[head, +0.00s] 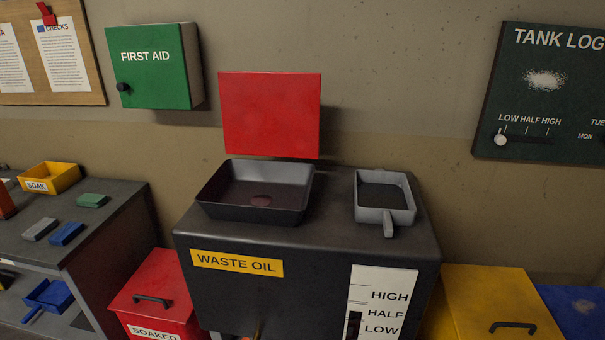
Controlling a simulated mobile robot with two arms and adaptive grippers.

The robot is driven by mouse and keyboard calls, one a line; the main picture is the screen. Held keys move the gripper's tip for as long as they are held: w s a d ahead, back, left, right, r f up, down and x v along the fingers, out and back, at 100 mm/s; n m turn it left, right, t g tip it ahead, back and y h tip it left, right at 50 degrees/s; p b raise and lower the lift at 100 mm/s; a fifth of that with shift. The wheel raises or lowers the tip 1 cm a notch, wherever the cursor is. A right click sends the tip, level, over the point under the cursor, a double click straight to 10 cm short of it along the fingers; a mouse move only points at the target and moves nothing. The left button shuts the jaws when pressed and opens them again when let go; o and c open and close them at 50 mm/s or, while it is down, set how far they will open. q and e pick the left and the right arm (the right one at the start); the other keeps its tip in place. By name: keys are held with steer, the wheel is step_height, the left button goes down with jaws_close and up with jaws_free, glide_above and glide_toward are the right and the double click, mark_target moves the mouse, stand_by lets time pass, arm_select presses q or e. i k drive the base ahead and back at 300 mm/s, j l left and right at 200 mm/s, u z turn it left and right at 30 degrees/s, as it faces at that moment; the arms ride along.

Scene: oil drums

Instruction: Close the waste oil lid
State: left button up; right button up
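The waste oil tank (300,260) is a dark box with a yellow "WASTE OIL" label (237,263) on its front. A dark open basin (255,214) sits on the left of its top, with a small dark reddish round spot at its bottom. The red square lid (270,114) stands upright behind the basin, raised open against the wall side. Neither of my grippers shows in the head view.
A grey pan with a handle (385,200) rests on the tank top at right. A red "SOAKED" bin (155,300) and a yellow bin (495,302) flank the tank. A shelf (110,212) with small blocks and a yellow tray (50,178) stands left. A green first aid box (152,75) hangs above.

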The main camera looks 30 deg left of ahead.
mark_target(275, 113)
steer(key=u, duration=1.15)
